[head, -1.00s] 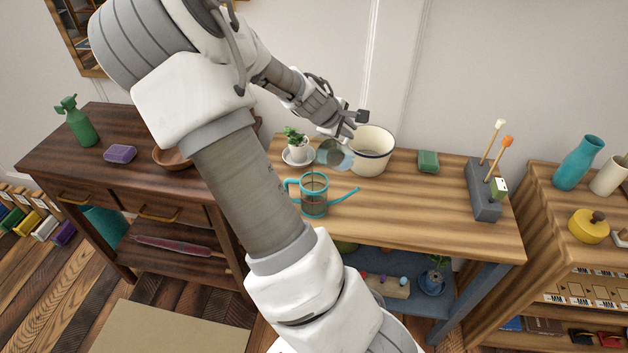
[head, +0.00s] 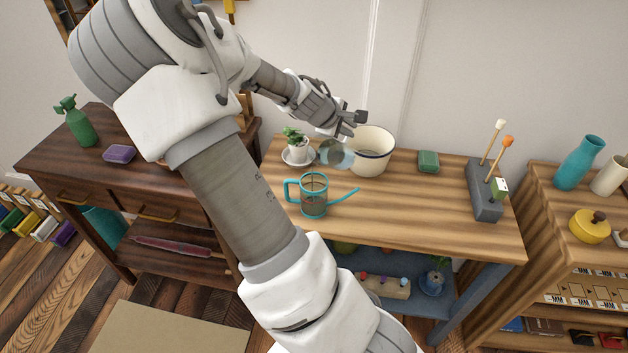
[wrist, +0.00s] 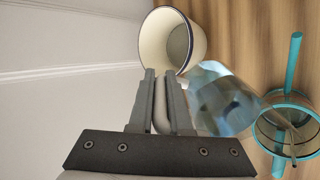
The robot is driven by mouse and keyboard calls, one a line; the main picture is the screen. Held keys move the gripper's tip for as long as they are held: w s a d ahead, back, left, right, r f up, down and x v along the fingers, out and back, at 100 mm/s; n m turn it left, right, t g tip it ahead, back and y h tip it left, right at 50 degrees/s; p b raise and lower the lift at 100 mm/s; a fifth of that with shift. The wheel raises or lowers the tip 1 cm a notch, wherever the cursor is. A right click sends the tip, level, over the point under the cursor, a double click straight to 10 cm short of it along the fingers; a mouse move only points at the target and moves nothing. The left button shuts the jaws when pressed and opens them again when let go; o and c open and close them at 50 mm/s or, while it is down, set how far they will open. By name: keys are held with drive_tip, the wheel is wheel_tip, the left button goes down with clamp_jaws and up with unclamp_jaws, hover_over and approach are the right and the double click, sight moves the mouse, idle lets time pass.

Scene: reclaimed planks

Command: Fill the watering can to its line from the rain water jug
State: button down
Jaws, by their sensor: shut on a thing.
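My gripper (head: 345,124) is shut on the handle of a clear jug (head: 337,154), above the table between the plant and the white pot. In the wrist view my fingers (wrist: 161,80) close on the pale handle, and the jug (wrist: 222,102) holds bluish, see-through contents. The jug is tilted, its mouth towards the watering can. The watering can (head: 314,194) stands upright on the table, clear-walled with a teal rim, handle and spout. It also shows at the right of the wrist view (wrist: 288,104). A thin pale streak shows at its opening; I cannot tell whether it is pouring water.
A white pot with a dark rim (head: 372,150) stands right behind the jug. A potted plant on a saucer (head: 296,150) is to the left. A green block (head: 428,161) and a grey holder with sticks (head: 484,192) are to the right. The table's front right is clear.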

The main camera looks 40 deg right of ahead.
drive_tip(key=shift+a+r+h+b, duration=0.2)
drive_tip(key=shift+h+b, duration=0.6)
drive_tip(key=shift+b, duration=0.25)
idle(2.4)
drive_tip(key=shift+s+a+r+t+h+b, duration=0.1)
drive_tip(key=shift+a+r+t+h+b, duration=0.2)
drive_tip(key=shift+r+h+b, duration=0.45)
idle(3.8)
